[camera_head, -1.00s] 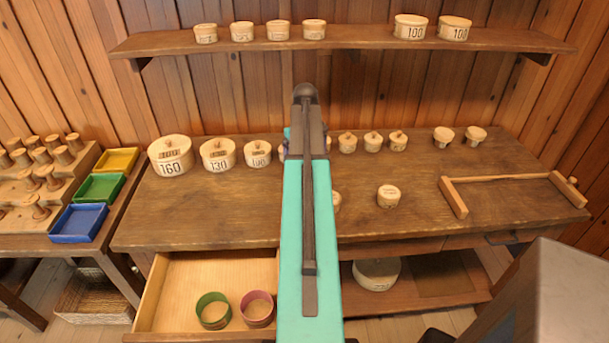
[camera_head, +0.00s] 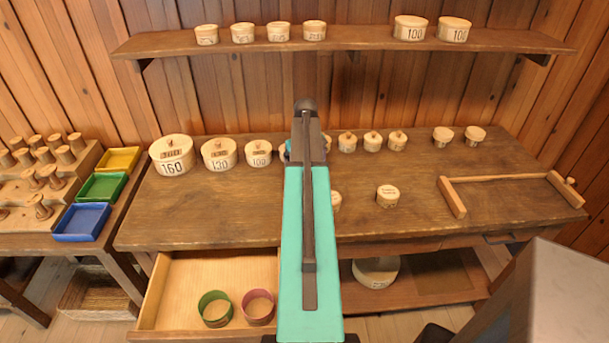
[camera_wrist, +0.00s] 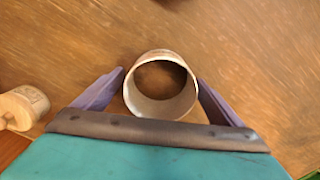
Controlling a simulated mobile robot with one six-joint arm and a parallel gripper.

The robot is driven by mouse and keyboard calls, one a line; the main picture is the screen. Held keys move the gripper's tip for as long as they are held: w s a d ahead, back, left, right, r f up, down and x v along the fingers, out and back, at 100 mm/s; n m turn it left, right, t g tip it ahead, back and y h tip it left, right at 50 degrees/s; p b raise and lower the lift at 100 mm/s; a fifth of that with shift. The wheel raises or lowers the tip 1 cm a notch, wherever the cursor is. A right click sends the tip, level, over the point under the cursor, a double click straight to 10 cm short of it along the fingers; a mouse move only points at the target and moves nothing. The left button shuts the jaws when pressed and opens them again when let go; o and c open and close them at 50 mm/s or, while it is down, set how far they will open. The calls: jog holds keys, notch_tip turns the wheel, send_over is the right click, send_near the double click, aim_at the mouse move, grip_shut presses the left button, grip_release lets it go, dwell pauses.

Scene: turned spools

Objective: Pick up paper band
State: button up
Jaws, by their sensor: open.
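A pale, open ring that looks like the paper band (camera_wrist: 158,108) stands on the wooden bench top in the wrist view. The bench shows through its middle. My gripper (camera_wrist: 160,77) is open, with one purple finger on the left of the band and the other on the right. The fingers look close to its wall, but I cannot tell whether they touch. In the head view my own arm hides the band and most of the gripper.
Lidded boxes, such as the 160 box (camera_head: 172,156), line the bench back. A small round box (camera_head: 387,196) and a wooden bar frame (camera_head: 455,198) are to the right. The open drawer (camera_head: 165,300) holds green and pink rings.

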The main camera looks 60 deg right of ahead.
jog(key=c, duration=1.2)
jog(key=shift+r, duration=0.1)
notch_tip(320, 180, up, 10)
jog(key=b, duration=0.2)
dwell(0.6)
